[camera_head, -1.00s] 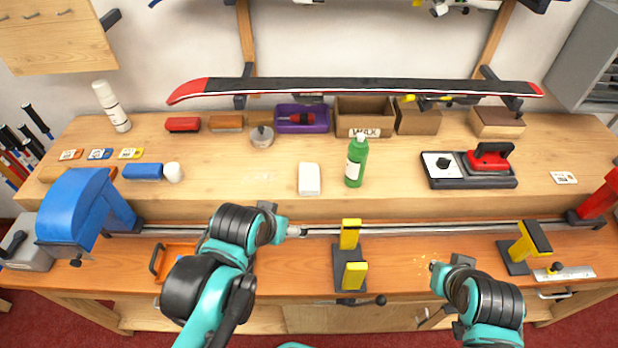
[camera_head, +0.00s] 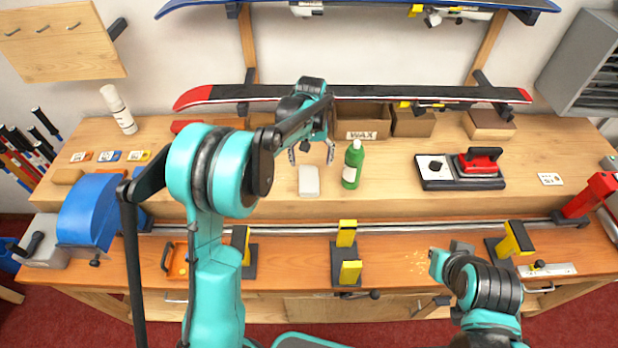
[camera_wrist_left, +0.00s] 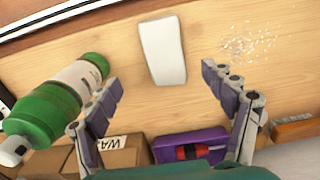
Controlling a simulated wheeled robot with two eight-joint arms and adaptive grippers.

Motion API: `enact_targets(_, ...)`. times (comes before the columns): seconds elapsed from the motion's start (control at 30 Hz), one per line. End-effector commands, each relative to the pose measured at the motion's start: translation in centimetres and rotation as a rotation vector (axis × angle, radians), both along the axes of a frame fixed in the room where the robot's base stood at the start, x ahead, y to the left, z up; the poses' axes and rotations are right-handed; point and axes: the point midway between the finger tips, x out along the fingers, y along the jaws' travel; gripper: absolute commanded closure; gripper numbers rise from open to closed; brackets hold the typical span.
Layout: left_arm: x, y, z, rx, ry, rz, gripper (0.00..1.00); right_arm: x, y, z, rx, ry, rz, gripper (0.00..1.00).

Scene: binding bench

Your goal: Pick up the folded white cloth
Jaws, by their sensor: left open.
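The folded white cloth (camera_head: 309,181) lies on the raised wooden shelf of the bench, just left of the green bottle. In the left wrist view the cloth (camera_wrist_left: 162,49) is a pale rectangle ahead of the fingertips, apart from them. My left gripper (camera_head: 311,158) is open and empty, pointing down above the shelf behind the cloth. Its two spread fingers (camera_wrist_left: 163,88) frame the space just short of the cloth in the wrist view. My right gripper (camera_head: 437,264) is low over the front of the bench at the right; its fingers are too unclear to read.
The green bottle (camera_head: 353,164) stands close to the right of the cloth; it also shows in the wrist view (camera_wrist_left: 55,110). A WAX box (camera_head: 362,122) and a purple tray (camera_wrist_left: 190,148) sit behind. A red-tipped ski (camera_head: 420,93) hangs above.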

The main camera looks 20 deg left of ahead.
Motion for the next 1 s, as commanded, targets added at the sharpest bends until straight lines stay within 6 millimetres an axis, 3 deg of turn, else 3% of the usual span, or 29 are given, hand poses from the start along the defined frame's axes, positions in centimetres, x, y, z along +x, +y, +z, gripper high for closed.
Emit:
enact_targets(0.43,0.2,0.3,-4.4,0.0,0.007,0.003,0.17,0.0,0.0,-1.0,0.0,0.0,0.0,1.0)
enact_targets(0.63,0.1,0.7,-7.6,0.0,0.007,0.002,0.17,0.0,0.0,-1.9,0.0,0.0,0.0,1.0)
enact_targets(0.9,0.1,0.6,-8.1,0.0,0.007,0.002,0.17,0.0,0.0,-1.9,0.0,0.0,0.0,1.0)
enact_targets(1.0,0.1,0.6,-8.1,0.0,0.007,0.002,0.41,0.0,0.0,-1.9,0.0,0.0,0.0,1.0)
